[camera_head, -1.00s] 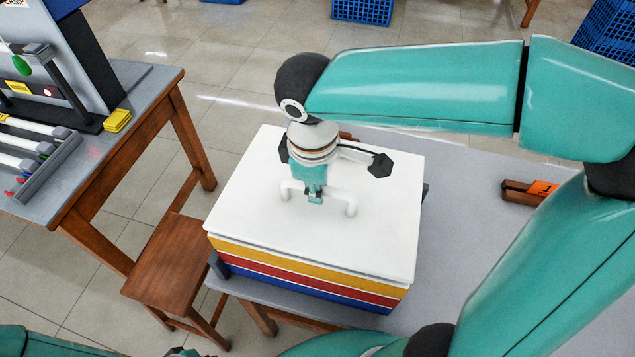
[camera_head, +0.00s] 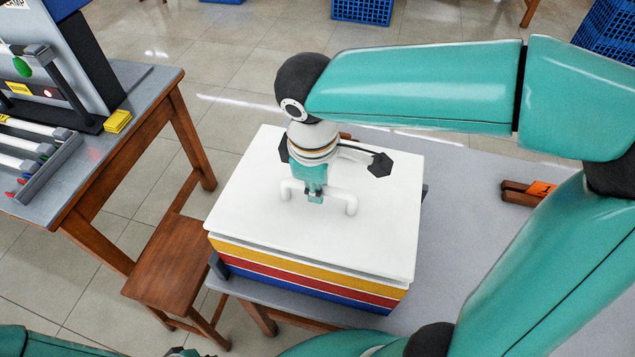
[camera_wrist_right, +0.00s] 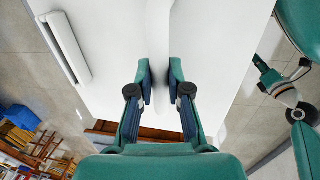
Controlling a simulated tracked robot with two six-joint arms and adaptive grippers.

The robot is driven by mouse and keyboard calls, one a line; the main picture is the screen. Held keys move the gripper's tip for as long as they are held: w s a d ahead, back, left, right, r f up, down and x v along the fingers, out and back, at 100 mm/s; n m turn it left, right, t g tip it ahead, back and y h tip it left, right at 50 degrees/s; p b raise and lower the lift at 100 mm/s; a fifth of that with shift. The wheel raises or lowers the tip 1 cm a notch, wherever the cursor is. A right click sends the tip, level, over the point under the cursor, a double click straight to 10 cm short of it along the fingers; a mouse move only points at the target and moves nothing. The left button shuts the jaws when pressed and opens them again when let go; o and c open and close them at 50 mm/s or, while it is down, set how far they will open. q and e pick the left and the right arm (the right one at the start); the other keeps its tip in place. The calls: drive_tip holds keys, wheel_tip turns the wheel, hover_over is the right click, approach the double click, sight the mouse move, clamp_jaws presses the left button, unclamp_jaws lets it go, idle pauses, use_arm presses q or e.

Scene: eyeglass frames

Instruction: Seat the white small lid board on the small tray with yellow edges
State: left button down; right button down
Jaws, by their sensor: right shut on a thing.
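The white lid board (camera_head: 375,230) lies level over the stack. Its front edge runs just above the small tray with yellow edges (camera_head: 310,262), with a thin dark line between them at the front. I cannot tell whether it rests fully on the tray. My right gripper (camera_head: 315,200) points down at the middle of the board and is shut on its white handle (camera_head: 350,205). In the right wrist view the fingers (camera_wrist_right: 160,95) close on the handle bar (camera_wrist_right: 158,35). My left gripper (camera_wrist_right: 270,75) shows small at the right of that view; its jaw state is unclear.
Red and blue layers (camera_head: 300,285) lie under the yellow one on a grey table (camera_head: 460,200). A wooden stool (camera_head: 170,265) and another table (camera_head: 150,80) stand to the left.

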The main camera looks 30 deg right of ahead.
drive_tip(key=shift+f+b, duration=0.35)
drive_tip(key=shift+f, duration=0.05)
